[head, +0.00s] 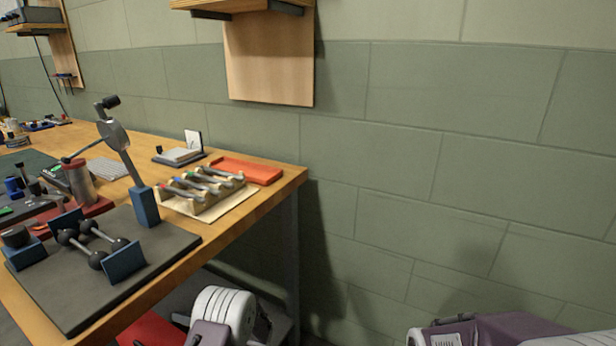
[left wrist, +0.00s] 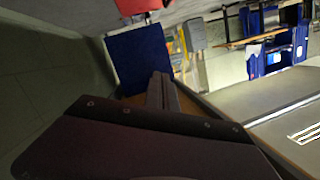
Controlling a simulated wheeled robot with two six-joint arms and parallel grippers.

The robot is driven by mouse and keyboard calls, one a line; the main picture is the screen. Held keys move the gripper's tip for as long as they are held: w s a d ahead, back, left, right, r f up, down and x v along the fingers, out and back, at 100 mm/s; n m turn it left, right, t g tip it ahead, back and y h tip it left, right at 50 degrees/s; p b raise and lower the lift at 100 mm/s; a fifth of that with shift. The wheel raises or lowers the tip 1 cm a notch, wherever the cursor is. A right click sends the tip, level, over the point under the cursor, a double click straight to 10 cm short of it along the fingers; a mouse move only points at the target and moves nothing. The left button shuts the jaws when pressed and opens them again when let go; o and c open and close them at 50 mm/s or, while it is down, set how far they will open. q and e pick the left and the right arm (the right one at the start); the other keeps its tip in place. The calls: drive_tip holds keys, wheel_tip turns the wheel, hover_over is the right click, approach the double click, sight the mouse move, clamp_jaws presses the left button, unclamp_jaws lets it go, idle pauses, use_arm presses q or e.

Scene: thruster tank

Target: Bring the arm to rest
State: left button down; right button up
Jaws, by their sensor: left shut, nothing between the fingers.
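My left gripper (left wrist: 160,82) shows in the left wrist view, its two grey fingers close together with nothing between them. The dark wrist body fills the bottom of that view. In the head view my left arm's white ribbed joint and purple link show low in front of the bench's near edge; the fingertips cannot be made out there. White and purple parts of my own body show at the bottom right of the head view. My right gripper is not in view.
The wooden bench (head: 258,209) at left carries a dark mat (head: 150,285) with a dumbbell-like fixture, a tray of rods (head: 205,192) and an orange tray (head: 246,170). A blue panel (left wrist: 140,58) lies beyond the fingers. The wall right of the bench is bare.

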use_arm(q)
drive_tip(key=s+a+r+n+g+h, duration=0.1)
drive_tip(key=s+r+n+g+h, duration=0.35)
drive_tip(key=s+r, duration=0.6)
drive_tip(key=s+d+f+m+h, duration=0.3)
drive_tip(key=s+d+m+h, duration=0.2)
drive_tip(key=s+d, duration=0.3)
drive_tip(key=s+d+f+m+h, duration=0.45)
drive_tip(key=s+d+h, duration=0.2)
drive_tip(key=d, duration=0.35)
wheel_tip(320, 180, up, 38)
drive_tip(key=w+m+t+p, duration=0.1)
drive_tip(key=m+p, duration=0.2)
drive_tip(key=p, duration=3.3)
drive_tip(key=shift+w+d+f+m+p, duration=0.15)
drive_tip(key=shift+w+d+m+p, duration=0.2)
drive_tip(key=shift+m+p, duration=0.05)
